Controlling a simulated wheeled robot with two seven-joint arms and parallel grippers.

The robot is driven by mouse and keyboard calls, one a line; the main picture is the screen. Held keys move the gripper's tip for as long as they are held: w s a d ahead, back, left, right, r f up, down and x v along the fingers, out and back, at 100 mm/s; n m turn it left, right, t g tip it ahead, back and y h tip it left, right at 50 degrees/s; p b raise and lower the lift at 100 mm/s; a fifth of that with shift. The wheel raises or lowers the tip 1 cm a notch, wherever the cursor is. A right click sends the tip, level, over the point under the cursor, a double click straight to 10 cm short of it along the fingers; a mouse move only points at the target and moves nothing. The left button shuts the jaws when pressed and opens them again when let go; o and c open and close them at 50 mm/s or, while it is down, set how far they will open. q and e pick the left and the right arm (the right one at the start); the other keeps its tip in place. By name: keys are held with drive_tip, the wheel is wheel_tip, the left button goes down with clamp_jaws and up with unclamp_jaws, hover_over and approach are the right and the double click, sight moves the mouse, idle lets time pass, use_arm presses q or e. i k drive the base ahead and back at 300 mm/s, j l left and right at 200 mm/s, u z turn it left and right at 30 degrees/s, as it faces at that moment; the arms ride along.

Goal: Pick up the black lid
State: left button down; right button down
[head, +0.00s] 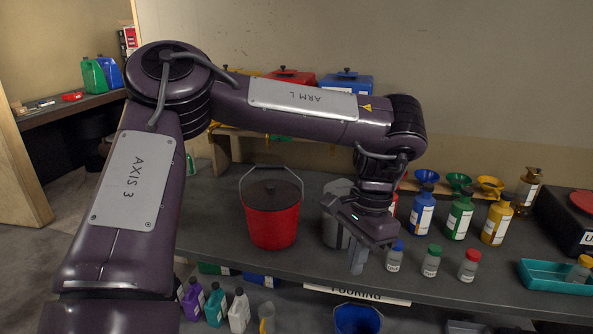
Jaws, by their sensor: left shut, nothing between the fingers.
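My right gripper is not in view.
Small bottles with blue, green and red caps (430,262) stand just right of my left gripper. Taller blue, green and yellow bottles (459,216) and funnels (459,182) stand behind them. A teal tray (541,278) lies at the right. A blue bucket (357,319) is below the bench.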

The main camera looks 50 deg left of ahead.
sight(271, 195)
drive_tip(key=i+j, duration=0.2)
drive_tip(key=j, duration=0.15)
drive_tip(key=i+j, duration=0.15)
drive_tip(key=j, duration=0.25)
drive_tip(key=i+j, duration=0.2)
drive_tip(key=j, duration=0.15)
drive_tip(key=i+j, duration=0.15)
drive_tip(key=j, duration=0.25)
drive_tip(key=i+j, duration=0.2)
drive_tip(key=j, duration=0.15)
drive_tip(key=i+j, duration=0.15)
drive_tip(key=j, duration=0.2)
